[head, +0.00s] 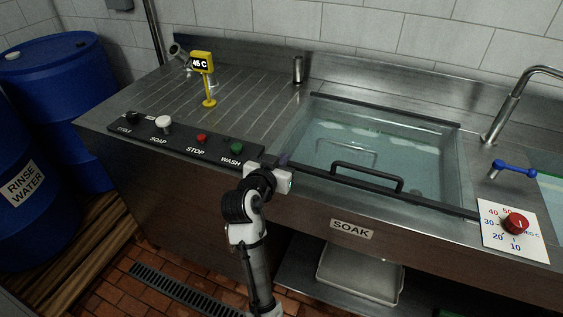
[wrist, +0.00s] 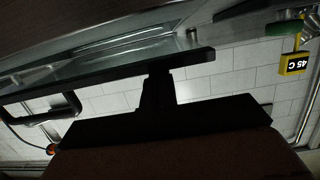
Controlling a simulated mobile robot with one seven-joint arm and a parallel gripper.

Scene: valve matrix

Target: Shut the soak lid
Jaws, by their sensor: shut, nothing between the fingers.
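The soak lid (head: 390,150) is a clear panel over the SOAK basin, with dark bars along its front and back edges. It looks flat or nearly flat; I cannot tell whether a gap is left under it. Its black handle (head: 368,174) stands along the front edge, and it also shows at the left in the wrist view (wrist: 50,110). My gripper (head: 284,160) is at the lid's front left corner, shut and empty. In the wrist view my dark finger (wrist: 158,85) reaches up to the lid's dark edge bar (wrist: 110,75); I cannot tell if they touch.
The button panel (head: 180,138) lies just left of my gripper. A yellow 45 C display (head: 203,65) stands on the drainboard. A red dial (head: 515,223) and a blue-handled tap (head: 515,167) are on the right. Blue barrels (head: 60,90) stand at far left.

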